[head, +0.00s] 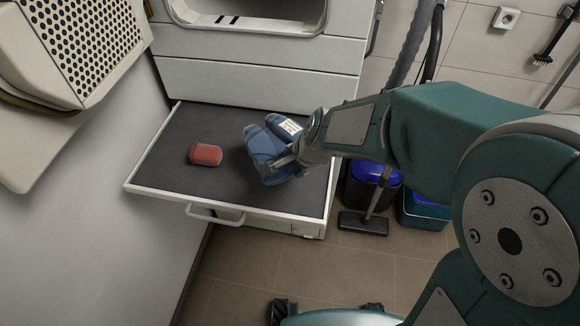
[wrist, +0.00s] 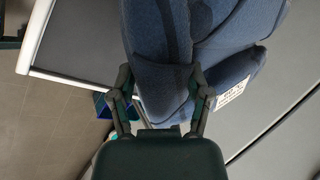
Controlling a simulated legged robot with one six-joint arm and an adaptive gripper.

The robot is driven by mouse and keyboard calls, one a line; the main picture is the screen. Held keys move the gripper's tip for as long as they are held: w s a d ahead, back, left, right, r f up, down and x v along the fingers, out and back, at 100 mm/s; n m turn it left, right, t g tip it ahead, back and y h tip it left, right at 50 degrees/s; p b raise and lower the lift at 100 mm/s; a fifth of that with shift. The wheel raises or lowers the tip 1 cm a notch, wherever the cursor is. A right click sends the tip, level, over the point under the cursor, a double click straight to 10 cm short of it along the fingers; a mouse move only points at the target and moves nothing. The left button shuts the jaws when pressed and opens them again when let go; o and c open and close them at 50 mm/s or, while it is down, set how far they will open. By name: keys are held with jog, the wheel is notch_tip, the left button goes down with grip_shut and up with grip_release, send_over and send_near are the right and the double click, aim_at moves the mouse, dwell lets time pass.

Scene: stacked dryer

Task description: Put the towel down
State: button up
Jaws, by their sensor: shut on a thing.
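A blue folded towel (head: 264,145) with a white label is over the right part of the pulled-out shelf (head: 175,165) in the head view. My gripper (head: 283,163) is shut on the towel from its right side. In the wrist view the towel (wrist: 185,50) fills the top middle, and the fingers of my gripper (wrist: 163,85) pinch its near edge from both sides. Whether the towel touches the shelf or hangs just above it, I cannot tell.
A red rolled cloth (head: 205,154) lies on the shelf, left of the towel. The shelf has a white rim and a front handle (head: 215,214). The stacked dryer (head: 255,80) stands behind. Bins with blue lids (head: 372,175) and a floor brush (head: 362,223) stand right of it.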

aim_at(290, 178)
jog(key=w+f, duration=0.1)
jog(key=w+a+f, duration=0.1)
jog(key=f, duration=0.1)
jog(key=shift+w+f, duration=0.1)
jog(key=shift+w, duration=0.2)
jog(key=shift+w+a+f, duration=0.1)
jog(key=shift+w+f, duration=0.05)
jog(key=shift+f, duration=1.55)
jog(key=o, duration=1.3)
jog(key=shift+f, duration=0.1)
jog(key=shift+o, duration=0.2)
jog(key=v, duration=1.2)
jog(key=s+d+r+n+h, duration=0.1)
jog(key=s+d+r+n, duration=0.3)
jog(key=s+d, duration=0.3)
jog(key=s+d+r+n+t+h, duration=0.1)
jog(key=s+d+r+n+h, duration=0.1)
jog(key=s+d+r+n, duration=0.3)
jog(key=s+d+n, duration=0.1)
jog(key=s+d, duration=0.1)
jog(key=s, duration=0.1)
jog(key=shift+d+r+h, duration=0.15)
jog(key=shift+d+h, duration=0.1)
jog(key=shift+h, duration=0.05)
